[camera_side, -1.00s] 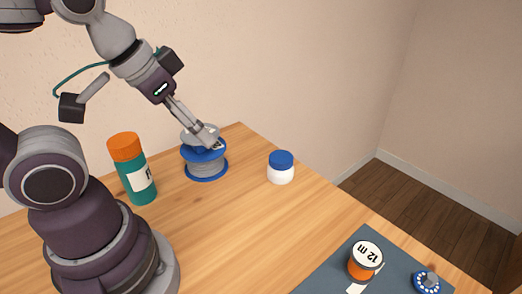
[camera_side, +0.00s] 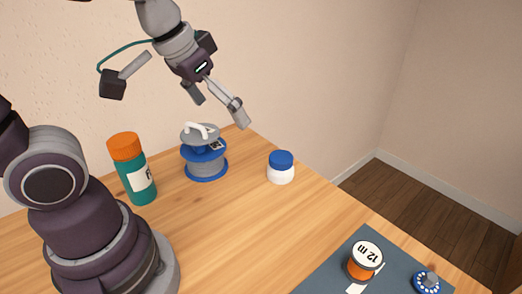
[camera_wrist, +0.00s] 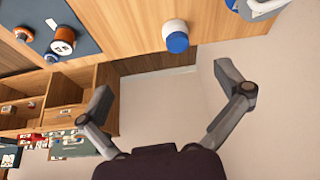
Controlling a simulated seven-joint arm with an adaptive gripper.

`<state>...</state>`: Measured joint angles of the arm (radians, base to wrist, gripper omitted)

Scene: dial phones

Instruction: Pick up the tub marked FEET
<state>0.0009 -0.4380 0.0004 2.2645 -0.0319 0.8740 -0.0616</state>
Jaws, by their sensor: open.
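No marking that reads FEET is legible in either view. A small white tub with a blue lid (camera_side: 280,168) stands upright on the table, its label not visible; it also shows in the wrist view (camera_wrist: 175,36). An orange tub (camera_side: 365,263) with a white top reading "12 m" stands on a dark mat; it also shows in the wrist view (camera_wrist: 62,42). My gripper (camera_side: 220,110) is open and empty, in the air above and right of the spool. Its spread fingers show in the wrist view (camera_wrist: 164,80), apart from both tubs.
A grey and blue spool (camera_side: 205,160) with a white handle stands near the back edge. A teal bottle with an orange cap (camera_side: 135,170) stands left of it. A blue dial (camera_side: 427,282) lies on the dark mat (camera_side: 325,270). The middle of the table is clear.

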